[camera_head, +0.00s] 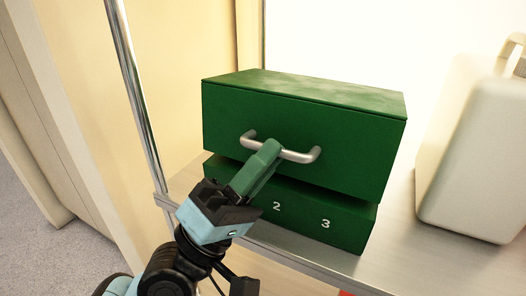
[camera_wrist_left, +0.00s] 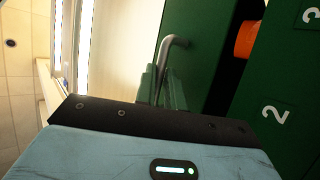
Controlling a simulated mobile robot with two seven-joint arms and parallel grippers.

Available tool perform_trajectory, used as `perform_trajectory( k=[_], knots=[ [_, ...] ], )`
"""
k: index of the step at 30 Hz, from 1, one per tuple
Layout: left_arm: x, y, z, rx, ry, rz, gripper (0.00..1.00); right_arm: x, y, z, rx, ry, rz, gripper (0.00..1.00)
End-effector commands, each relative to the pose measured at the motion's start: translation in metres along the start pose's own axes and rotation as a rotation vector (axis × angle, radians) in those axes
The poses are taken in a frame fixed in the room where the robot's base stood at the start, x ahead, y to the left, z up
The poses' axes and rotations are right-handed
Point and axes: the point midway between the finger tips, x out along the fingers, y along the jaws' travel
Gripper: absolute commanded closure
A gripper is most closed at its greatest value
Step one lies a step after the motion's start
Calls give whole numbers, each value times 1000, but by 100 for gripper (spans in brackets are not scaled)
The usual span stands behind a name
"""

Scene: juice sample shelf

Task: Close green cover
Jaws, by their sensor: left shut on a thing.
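The green cover (camera_head: 300,130) is the upper part of a green box on a shelf, with a silver bar handle (camera_head: 302,156) on its front. The lower green part (camera_head: 345,222) carries white numbers 2 and 3. A dark gap shows between cover and lower part, so the cover is not flush. My left gripper (camera_head: 268,150) has its green fingers shut on the handle. In the left wrist view the fingers (camera_wrist_left: 162,85) meet the handle (camera_wrist_left: 172,45), and an orange thing (camera_wrist_left: 246,40) shows in the gap. My right gripper is in neither view.
A whitish container (camera_head: 470,150) stands on the shelf (camera_head: 395,260) to the right of the box. A metal post (camera_head: 130,80) rises at the left. A small red thing (camera_head: 346,293) shows at the bottom edge.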

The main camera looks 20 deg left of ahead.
Motion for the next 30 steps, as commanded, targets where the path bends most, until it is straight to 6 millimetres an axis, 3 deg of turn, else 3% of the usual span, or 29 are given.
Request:
perform_trajectory(
  k=[1,6,26,27,30],
  knots=[
    [-7,-16,3,-7,-8,-33,100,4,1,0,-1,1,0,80],
    [-17,-22,7,-9,-9,-35,100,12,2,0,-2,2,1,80],
    [-23,-24,9,-8,-6,-30,100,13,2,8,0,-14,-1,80],
    [-22,-24,9,-8,-6,-30,84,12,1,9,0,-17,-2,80],
    [-22,-24,9,-6,-6,-29,80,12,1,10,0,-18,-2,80]
  ],
)
